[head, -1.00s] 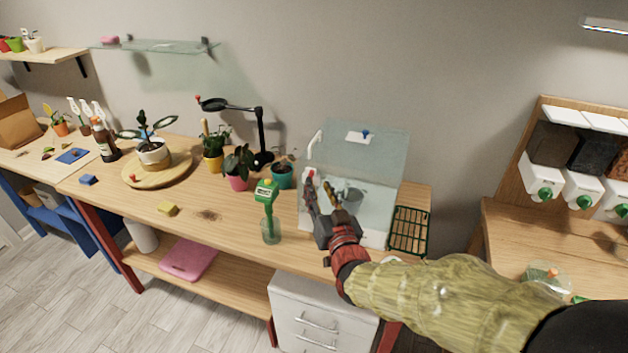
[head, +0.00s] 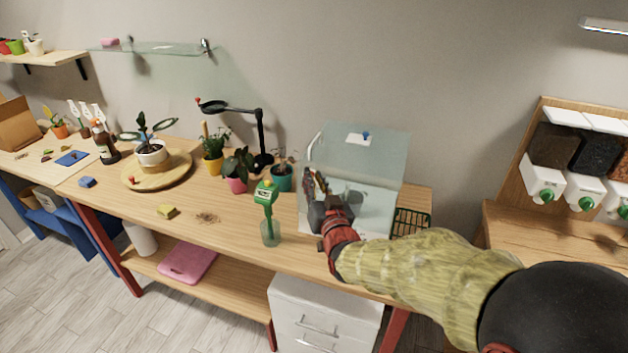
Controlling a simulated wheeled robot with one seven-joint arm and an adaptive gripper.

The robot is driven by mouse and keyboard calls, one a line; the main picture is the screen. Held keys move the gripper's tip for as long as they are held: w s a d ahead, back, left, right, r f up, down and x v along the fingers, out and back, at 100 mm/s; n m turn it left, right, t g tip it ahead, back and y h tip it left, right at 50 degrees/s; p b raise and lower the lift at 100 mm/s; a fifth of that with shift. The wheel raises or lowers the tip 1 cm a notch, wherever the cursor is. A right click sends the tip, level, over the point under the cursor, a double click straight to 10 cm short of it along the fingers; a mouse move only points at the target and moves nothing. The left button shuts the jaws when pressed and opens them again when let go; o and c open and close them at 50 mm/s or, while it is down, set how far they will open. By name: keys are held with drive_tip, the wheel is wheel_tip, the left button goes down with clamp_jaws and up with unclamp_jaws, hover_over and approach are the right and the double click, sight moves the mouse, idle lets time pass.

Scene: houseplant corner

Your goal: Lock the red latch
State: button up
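The clear glass box (head: 385,165) stands near the right end of the long wooden table, with a small blue knob (head: 366,135) on its upper panel. My gripper (head: 314,180) is at the left front part of the box, overlapping it in the head view. Its fingers point up and away from me. I cannot tell whether they touch the box or hold anything. A small reddish patch shows at the fingertips, but I cannot tell the latch from the finger there. My gripper and wrist hide part of the box's front.
A green wire basket (head: 412,222) is right of the box. The table's middle front is mostly clear.

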clamp_jaws()
drive_tip(key=shift+r, duration=0.1)
drive_tip(key=n+p, duration=0.1)
drive_tip(key=a+n+g+p, duration=0.1)
drive_tip(key=p, duration=0.1)
drive_tip(key=shift+w+r+g+h, duration=0.2)
drive_tip(key=shift+g+h, duration=0.1)
drive_tip(key=shift+o, duration=2.2)
unclamp_jaws()
